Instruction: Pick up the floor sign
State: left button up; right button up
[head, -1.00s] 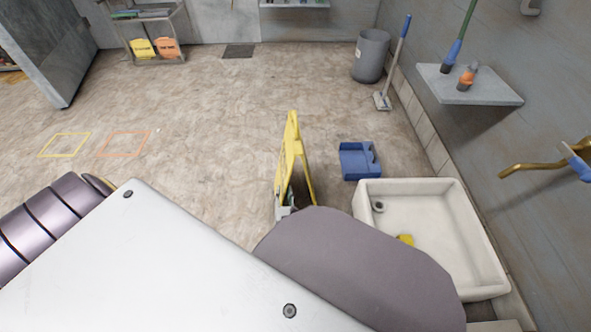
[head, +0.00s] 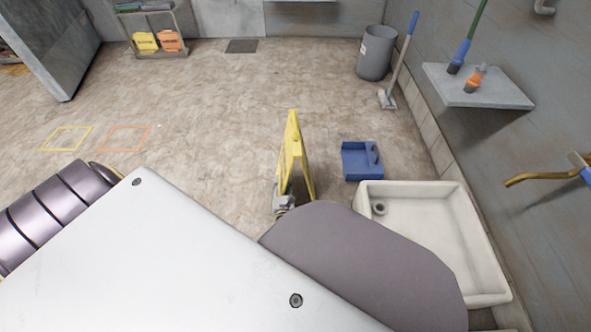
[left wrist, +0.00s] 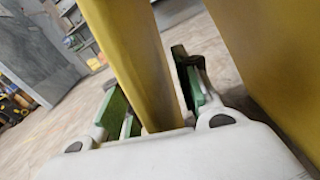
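The yellow floor sign (head: 294,152) stands upright on the floor in the middle of the head view, seen nearly edge-on, its two panels spread. My left gripper (head: 285,203) is low at its near side, largely hidden behind my own arm. In the left wrist view, one yellow panel (left wrist: 135,60) runs between the green-padded fingers of my left gripper (left wrist: 155,100). The fingers stand on either side of it and look open, with a narrow gap at the left. The other panel (left wrist: 270,60) fills the right. My right gripper is not in view.
A blue tray (head: 361,162) lies on the floor right of the sign, near a white basin (head: 480,240). The floor left of the sign is clear.

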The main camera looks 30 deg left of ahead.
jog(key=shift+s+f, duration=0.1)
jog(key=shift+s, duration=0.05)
pick_arm(q)
grip_shut()
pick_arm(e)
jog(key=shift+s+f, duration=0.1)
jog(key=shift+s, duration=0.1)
pick_arm(q)
jog(key=shift+r, duration=0.2)
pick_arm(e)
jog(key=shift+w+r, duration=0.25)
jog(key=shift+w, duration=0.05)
pick_arm(q)
jog(key=shift+r+p, duration=2.75)
jog(key=shift+r, duration=2.1)
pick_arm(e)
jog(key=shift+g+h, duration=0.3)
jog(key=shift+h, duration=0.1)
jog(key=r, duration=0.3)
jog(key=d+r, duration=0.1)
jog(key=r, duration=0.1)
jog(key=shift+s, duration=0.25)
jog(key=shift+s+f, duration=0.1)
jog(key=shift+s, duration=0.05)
